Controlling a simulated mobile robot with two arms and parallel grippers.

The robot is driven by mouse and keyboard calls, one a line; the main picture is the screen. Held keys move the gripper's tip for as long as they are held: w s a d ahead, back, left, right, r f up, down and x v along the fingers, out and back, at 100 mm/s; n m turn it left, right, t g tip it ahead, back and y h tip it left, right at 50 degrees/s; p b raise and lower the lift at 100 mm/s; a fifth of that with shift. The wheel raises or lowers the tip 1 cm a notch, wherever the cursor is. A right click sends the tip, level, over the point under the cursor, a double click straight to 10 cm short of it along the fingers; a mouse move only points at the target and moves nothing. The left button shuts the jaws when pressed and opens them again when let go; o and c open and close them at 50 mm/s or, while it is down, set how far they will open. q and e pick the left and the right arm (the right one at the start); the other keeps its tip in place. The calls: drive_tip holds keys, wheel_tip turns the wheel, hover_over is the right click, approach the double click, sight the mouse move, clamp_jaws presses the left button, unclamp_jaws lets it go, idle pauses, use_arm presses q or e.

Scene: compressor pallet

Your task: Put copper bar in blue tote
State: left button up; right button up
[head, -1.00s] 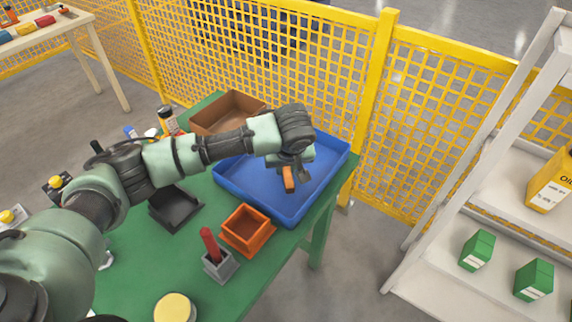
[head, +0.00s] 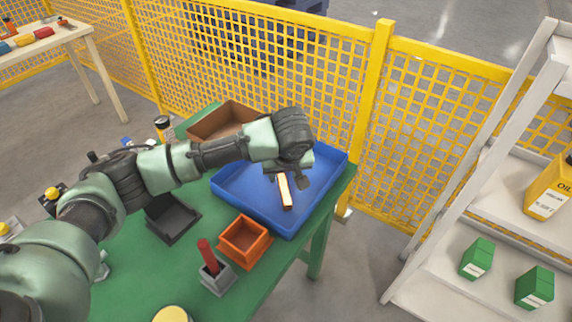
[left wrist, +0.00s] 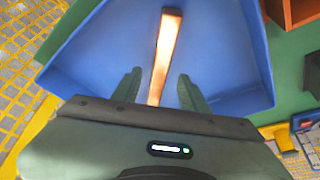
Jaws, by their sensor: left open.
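The copper bar (head: 284,190) is a slim shiny bar inside the blue tote (head: 325,180), a wide shallow tray on the green table. The left wrist view shows the bar (left wrist: 165,55) over the tote's floor, its near end between the fingers. My left gripper (head: 284,176) is above the tote at the bar's near end. Its two fingers (left wrist: 160,90) are spread apart, with gaps beside the bar. I cannot tell whether the bar lies fully flat. My right gripper is not in view.
An orange bin (head: 244,241) and a grey holder with a red handle (head: 211,262) stand in front of the tote. A brown bin (head: 226,120) is behind my left arm. A yellow mesh fence (head: 270,60) runs behind the table; a white shelf (head: 470,200) stands right.

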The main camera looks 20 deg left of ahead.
use_arm(q)
drive_tip(key=v, duration=1)
drive_tip(key=shift+r, duration=0.25)
